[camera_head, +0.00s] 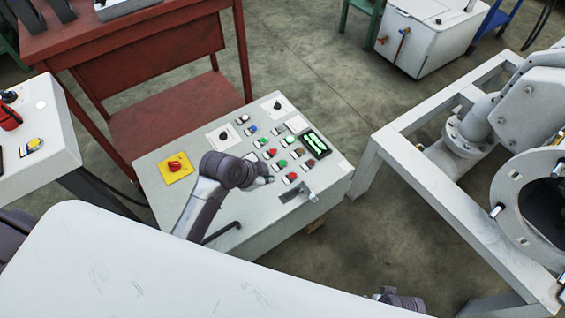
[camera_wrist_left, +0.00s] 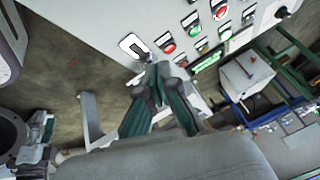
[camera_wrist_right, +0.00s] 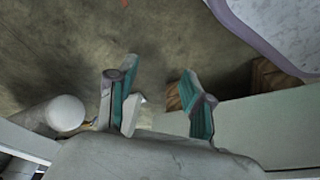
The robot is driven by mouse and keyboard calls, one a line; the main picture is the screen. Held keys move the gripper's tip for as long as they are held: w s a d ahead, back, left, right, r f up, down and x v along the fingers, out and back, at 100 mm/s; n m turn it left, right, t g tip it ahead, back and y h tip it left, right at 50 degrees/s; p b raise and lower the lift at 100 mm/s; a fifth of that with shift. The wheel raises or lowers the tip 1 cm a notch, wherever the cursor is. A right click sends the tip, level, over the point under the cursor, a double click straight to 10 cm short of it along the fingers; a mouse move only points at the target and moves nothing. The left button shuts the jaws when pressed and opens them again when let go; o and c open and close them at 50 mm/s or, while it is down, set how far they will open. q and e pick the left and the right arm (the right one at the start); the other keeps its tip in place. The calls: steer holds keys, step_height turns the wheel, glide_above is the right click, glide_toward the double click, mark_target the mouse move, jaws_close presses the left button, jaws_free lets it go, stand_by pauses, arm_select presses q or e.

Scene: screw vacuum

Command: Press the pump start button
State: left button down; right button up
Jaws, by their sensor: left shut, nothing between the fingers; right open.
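The control panel (camera_head: 232,138) has a grey sloped face with rows of red and green buttons; it also shows in the left wrist view (camera_wrist_left: 100,20). Green buttons (camera_head: 282,163) sit beside red ones (camera_head: 292,177); labels are too small to tell which is pump start. My left gripper (camera_head: 268,179) is shut and empty, over the panel's front part near the buttons. In the left wrist view its fingertips (camera_wrist_left: 162,72) are together, near a red button (camera_wrist_left: 169,48) and a green button (camera_wrist_left: 195,28); contact cannot be told. My right gripper (camera_wrist_right: 158,88) is open and empty, away from the buttons.
A yellow plate with a red knob (camera_head: 175,166) and a lit green display (camera_head: 315,144) are on the panel. A metal latch (camera_head: 298,194) is at its front. A red workbench (camera_head: 140,50) stands behind, a white pipe frame (camera_head: 395,150) at right. Open floor (camera_head: 310,60) lies behind.

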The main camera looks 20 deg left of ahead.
mark_target(281, 164)
arm_select(q)
steer(key=w+r+m+t+h, duration=0.1)
steer(key=w+m, duration=0.3)
steer(key=w, duration=0.8)
steer(key=shift+w+r+t, duration=0.2)
steer(key=shift+w+t, duration=0.1)
steer(key=shift+t, duration=0.2)
arm_select(e)
steer(key=s+f, duration=0.5)
steer(key=f, duration=0.6)
steer(key=shift+s+d+g, duration=0.3)
steer(key=shift+d, duration=0.1)
steer(key=shift+w, duration=0.1)
